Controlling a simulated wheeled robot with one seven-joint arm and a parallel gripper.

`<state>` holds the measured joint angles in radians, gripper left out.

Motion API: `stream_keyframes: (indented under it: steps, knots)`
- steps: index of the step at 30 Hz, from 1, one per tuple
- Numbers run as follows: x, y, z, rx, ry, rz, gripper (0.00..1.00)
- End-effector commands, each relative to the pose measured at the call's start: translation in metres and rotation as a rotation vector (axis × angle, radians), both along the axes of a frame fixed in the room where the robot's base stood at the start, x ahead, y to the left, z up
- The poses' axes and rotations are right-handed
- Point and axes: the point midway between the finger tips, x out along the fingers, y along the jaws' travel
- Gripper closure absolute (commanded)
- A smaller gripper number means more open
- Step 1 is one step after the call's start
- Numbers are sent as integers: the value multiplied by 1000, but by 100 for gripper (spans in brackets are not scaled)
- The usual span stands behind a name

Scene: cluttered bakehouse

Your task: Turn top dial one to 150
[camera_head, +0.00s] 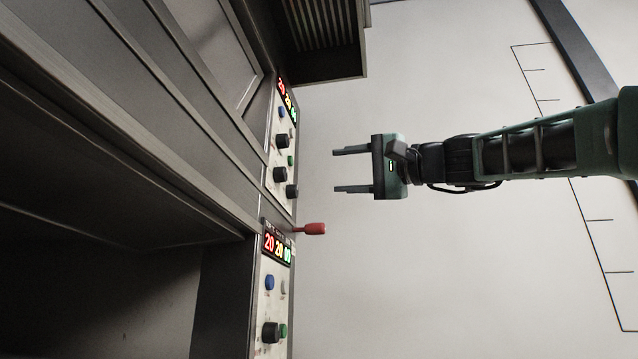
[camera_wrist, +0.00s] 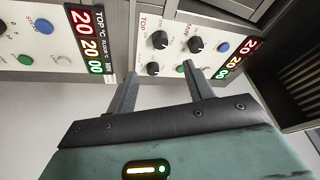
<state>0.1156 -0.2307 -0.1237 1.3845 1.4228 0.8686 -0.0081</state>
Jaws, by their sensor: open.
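The upper oven control panel (camera_head: 272,160) carries several black dials; one is the upper dial (camera_head: 282,141). In the wrist view a dial (camera_wrist: 159,40) sits beside a "TOP" label, with a second dial (camera_wrist: 195,45) next to it and a third (camera_wrist: 154,69) between my fingers in the picture. The panel's display (camera_head: 287,98) reads 20 in red and yellow. My gripper (camera_head: 336,170) is open and empty, right of this panel, with its fingers pointing at it across a gap. The pointer angles and which panel is number one cannot be told.
A lower panel (camera_head: 277,305) has its own display, showing 20, 20 and 00, a black dial (camera_head: 270,332) and buttons. A red-ended handle (camera_head: 313,229) sticks out between the panels. A vented dark box (camera_head: 325,40) overhangs above. Floor right of the oven is clear.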

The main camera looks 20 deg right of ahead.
Motion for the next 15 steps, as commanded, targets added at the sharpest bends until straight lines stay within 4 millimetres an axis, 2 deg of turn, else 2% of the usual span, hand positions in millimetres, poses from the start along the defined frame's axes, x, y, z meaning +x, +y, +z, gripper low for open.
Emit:
stream_keyframes:
  steps: [1, 6, 15]
  knots:
    - [-9, -6, -4, 0, -2, -2, 48]
    - [-26, -19, -7, 0, 0, -1, 48]
    - [-34, -25, -8, 0, 1, 0, 48]
